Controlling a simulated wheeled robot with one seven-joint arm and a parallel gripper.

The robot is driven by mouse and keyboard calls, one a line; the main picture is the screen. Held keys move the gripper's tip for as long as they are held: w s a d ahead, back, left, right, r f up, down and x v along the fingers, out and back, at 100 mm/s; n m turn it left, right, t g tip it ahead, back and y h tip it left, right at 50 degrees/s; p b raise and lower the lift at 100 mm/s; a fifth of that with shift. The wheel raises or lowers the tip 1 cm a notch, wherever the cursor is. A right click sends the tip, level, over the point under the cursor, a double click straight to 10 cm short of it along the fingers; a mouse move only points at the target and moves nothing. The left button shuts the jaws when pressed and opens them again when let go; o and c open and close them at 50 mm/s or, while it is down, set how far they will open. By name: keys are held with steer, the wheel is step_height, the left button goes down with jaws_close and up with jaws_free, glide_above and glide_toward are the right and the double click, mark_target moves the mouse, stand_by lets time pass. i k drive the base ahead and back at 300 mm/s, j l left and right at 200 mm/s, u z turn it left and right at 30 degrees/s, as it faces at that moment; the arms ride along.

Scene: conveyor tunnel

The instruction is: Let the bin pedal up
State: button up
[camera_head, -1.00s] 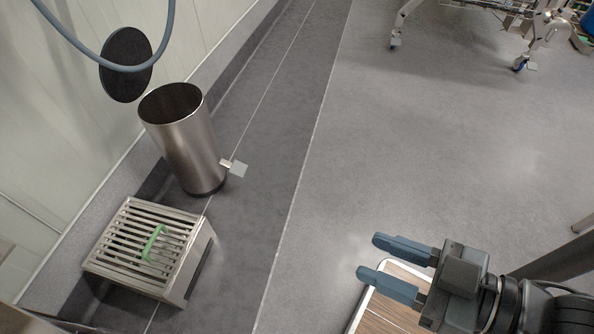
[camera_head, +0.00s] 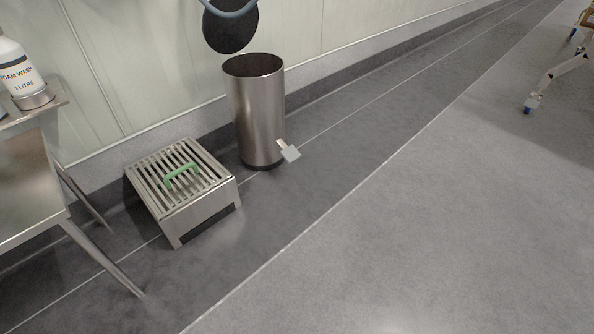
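The bin (camera_head: 258,115) is a brushed metal cylinder standing upright near the wall, open at the top with a dark inside. A round black disc (camera_head: 230,28), which looks like its raised lid, stands above and behind the rim; how it joins the bin is not clear. The pedal (camera_head: 289,151) is a small pale square plate sticking out from the bin's lower right side, close to the floor. Nothing is seen resting on the pedal. My gripper is not in view.
A metal table (camera_head: 30,190) with a foam wash bottle (camera_head: 18,68) is at the left. A wheeled frame (camera_head: 560,75) is at the far right. The floor (camera_head: 420,230) right of the bin is clear.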

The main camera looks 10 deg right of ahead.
mark_target(291, 153)
steer(key=u, duration=0.55)
steer(key=i+l+u, duration=0.4)
steer(key=l, duration=0.2)
steer(key=l+u, duration=0.25)
steer(key=i+l+u, duration=0.2)
steer(key=l, duration=0.3)
steer(key=i+l, duration=0.15)
steer(key=l, duration=0.2)
steer(key=i+l, duration=0.15)
steer(key=l, duration=0.25)
steer(key=i+l, duration=0.1)
steer(key=l, duration=0.25)
steer(key=i+l+u, duration=0.1)
steer(key=l, duration=0.25)
steer(key=i+l, duration=0.2)
steer(key=l, duration=0.15)
steer(key=i+l, duration=0.1)
steer(key=l, duration=0.3)
